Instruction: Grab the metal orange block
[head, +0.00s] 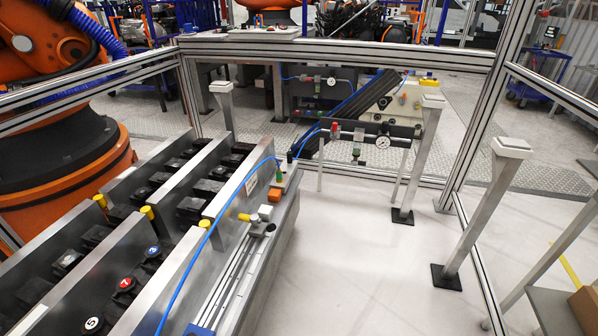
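A small orange block (275,195) sits on the metal bench to the right of the slotted rack, near the blue hose. I cannot tell which of these is metal. Neither of my grippers is in view.
A metal rack (120,250) with dark parts in rows fills the left. A blue hose (205,245) crosses the bench. White-topped posts (490,190) stand on the right. An aluminium frame (340,50) and an orange robot arm (50,170) enclose the scene. The middle floor (370,270) is clear.

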